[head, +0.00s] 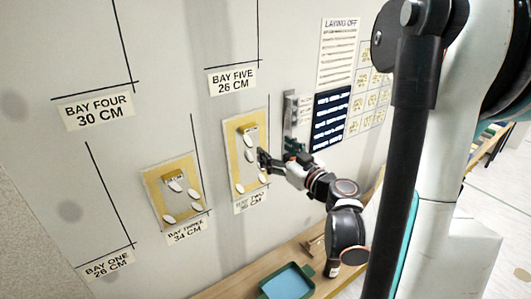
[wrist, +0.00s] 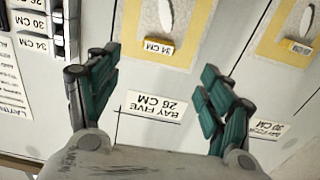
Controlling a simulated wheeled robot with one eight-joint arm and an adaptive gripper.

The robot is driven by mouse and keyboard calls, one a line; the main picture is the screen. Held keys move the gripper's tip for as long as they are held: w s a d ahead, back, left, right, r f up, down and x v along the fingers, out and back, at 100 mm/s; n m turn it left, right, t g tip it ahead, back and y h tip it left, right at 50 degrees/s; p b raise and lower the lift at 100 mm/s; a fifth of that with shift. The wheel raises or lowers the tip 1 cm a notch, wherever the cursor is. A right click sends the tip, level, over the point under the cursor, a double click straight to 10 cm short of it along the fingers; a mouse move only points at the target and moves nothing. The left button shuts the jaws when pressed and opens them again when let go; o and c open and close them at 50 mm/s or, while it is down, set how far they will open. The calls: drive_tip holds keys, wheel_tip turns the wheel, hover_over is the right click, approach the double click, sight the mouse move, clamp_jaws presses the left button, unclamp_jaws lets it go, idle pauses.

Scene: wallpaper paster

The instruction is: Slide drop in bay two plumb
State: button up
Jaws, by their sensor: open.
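The drop in bay two (head: 231,147) is a yellow-bordered panel with white oval pads and a small tag near its top. It hangs on the wall beside a thin black line (head: 269,125); I cannot tell how exactly its edge meets it. Its label, bay two (head: 250,204), is partly hidden. My gripper (head: 264,159) is in front of the panel's right side, covering some of it. In the wrist view, my gripper (wrist: 160,62) has its green fingers spread with nothing between them. The drop (wrist: 131,22) appears upside down beyond them, tagged 34 CM, with one white pad showing.
A similar drop (head: 151,193) hangs in bay three, left of bay two. A grey wall bracket (head: 290,112) and notices (head: 338,55) are to the right. A blue-lined green tray (head: 288,283) sits on the wooden ledge below.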

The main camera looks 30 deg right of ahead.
drive_tip(key=w, duration=1.3)
drive_tip(key=shift+w+a, duration=0.25)
drive_tip(key=shift+w, duration=0.05)
drive_tip(key=c, duration=1.2)
